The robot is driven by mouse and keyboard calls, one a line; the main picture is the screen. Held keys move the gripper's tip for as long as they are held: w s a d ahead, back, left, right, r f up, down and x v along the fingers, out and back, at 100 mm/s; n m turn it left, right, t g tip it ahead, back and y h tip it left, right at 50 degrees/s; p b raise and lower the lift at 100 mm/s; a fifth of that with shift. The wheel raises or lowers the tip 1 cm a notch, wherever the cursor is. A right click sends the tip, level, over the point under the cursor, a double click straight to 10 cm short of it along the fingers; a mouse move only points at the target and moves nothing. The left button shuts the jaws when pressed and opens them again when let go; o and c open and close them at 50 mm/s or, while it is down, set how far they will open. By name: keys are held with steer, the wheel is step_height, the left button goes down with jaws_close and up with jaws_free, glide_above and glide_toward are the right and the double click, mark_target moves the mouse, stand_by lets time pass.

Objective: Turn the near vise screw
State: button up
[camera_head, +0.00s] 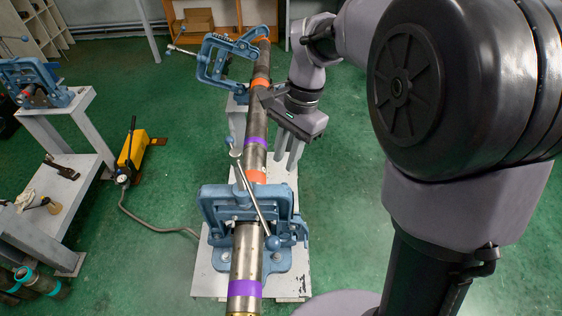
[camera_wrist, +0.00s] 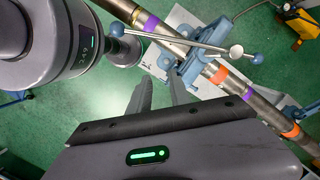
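The near vise (camera_head: 240,205) is blue and clamps a long steel pipe (camera_head: 246,250) with purple and orange bands. Its screw handle (camera_head: 255,200) is a thin metal bar that slants across the top of the vise, with a blue ball at its near end. The wrist view shows this vise (camera_wrist: 185,75) at upper centre, with the handle bar (camera_wrist: 175,40) crossing above the pipe. My gripper (camera_head: 288,155) points down, right of the pipe and beyond the near vise. In the wrist view its two fingers (camera_wrist: 160,92) are apart with nothing between them, and it is clear of the handle.
A yellow pump (camera_head: 135,150) with a hose stands on the floor at left. A grey bench (camera_head: 70,185) and another vise (camera_head: 38,85) are further left. Green floor is open right of the pipe.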

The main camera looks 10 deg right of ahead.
mark_target(252, 195)
steer(key=shift+o, duration=0.5)
steer(key=a+r+n, duration=0.1)
steer(key=n, duration=0.1)
steer(key=r+n+p, duration=0.1)
steer(key=r+n, duration=0.1)
steer(key=n, duration=0.1)
steer(key=w+a+r+n, duration=0.1)
steer(key=n, duration=0.2)
steer(key=shift+a+r+p, duration=0.15)
steer(key=shift+a+p, duration=0.2)
steer(key=shift+p, duration=0.05)
steer(key=a+f+n, duration=0.1)
steer(key=f, duration=0.4)
steer(key=a+f+n, duration=0.2)
steer(key=f, duration=0.3)
steer(key=a+f+n, duration=0.2)
steer(key=f, duration=0.4)
steer(key=shift+s+a+t, duration=0.15)
steer(key=shift+s+t, duration=0.1)
steer(key=shift+t, duration=0.05)
jaws_close()
steer(key=shift+r, duration=0.1)
